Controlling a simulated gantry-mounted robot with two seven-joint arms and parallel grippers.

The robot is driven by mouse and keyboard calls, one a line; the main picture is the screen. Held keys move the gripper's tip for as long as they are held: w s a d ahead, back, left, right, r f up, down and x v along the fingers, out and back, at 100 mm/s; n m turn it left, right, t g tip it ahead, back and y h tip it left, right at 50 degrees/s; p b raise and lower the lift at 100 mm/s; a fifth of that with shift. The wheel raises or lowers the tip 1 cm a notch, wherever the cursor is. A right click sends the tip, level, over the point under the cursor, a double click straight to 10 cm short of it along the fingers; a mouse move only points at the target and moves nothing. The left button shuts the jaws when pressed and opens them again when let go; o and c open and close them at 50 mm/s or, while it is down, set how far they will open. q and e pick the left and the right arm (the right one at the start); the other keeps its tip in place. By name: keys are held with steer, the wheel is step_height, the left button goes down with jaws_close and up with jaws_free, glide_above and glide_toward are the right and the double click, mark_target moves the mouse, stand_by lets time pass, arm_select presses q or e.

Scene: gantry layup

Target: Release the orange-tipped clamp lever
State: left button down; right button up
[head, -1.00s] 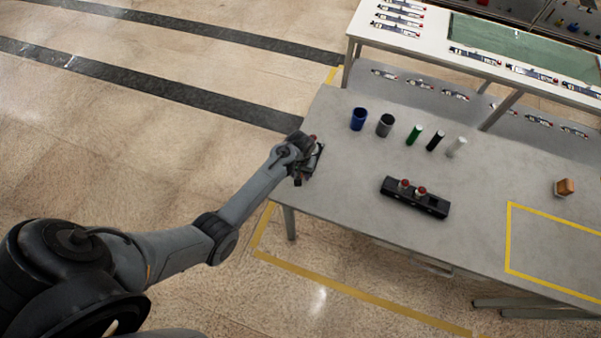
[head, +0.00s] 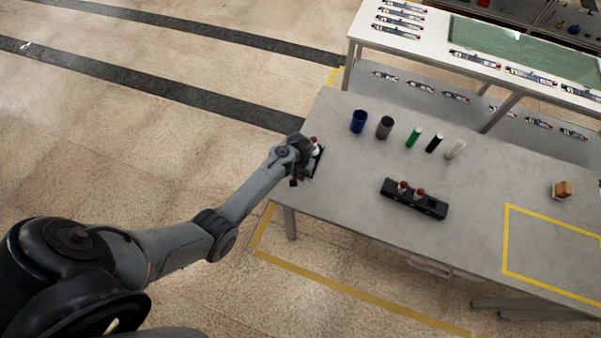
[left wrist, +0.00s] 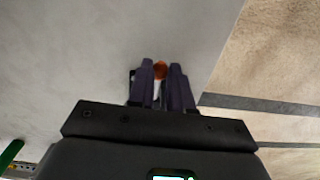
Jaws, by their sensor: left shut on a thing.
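The clamp (head: 317,161) is at the left edge of the grey workbench, a dark base with a pale part and a red spot, partly hidden by my left gripper. In the left wrist view the lever's orange tip (left wrist: 160,69) shows between the ends of the two dark fingers, with a pale piece below it. My left gripper (left wrist: 163,80) is shut on the lever; it also shows at the bench edge in the head view (head: 301,176). My right gripper is out of view.
On the workbench (head: 345,190) stand a blue cup (head: 359,121), a grey cup (head: 384,127) and green, black and white cylinders. A black fixture with two red-topped parts (head: 413,199) lies nearer the front. An orange-brown block (head: 562,189) sits right, beside a yellow outline.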

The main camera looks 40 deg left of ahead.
mark_target(299, 176)
arm_select(q)
steer(key=c, duration=1)
jaws_free()
steer(key=shift+c, duration=0.2)
step_height(299, 176, up, 11)
steer(key=p, duration=0.1)
steer(key=shift+f, duration=0.1)
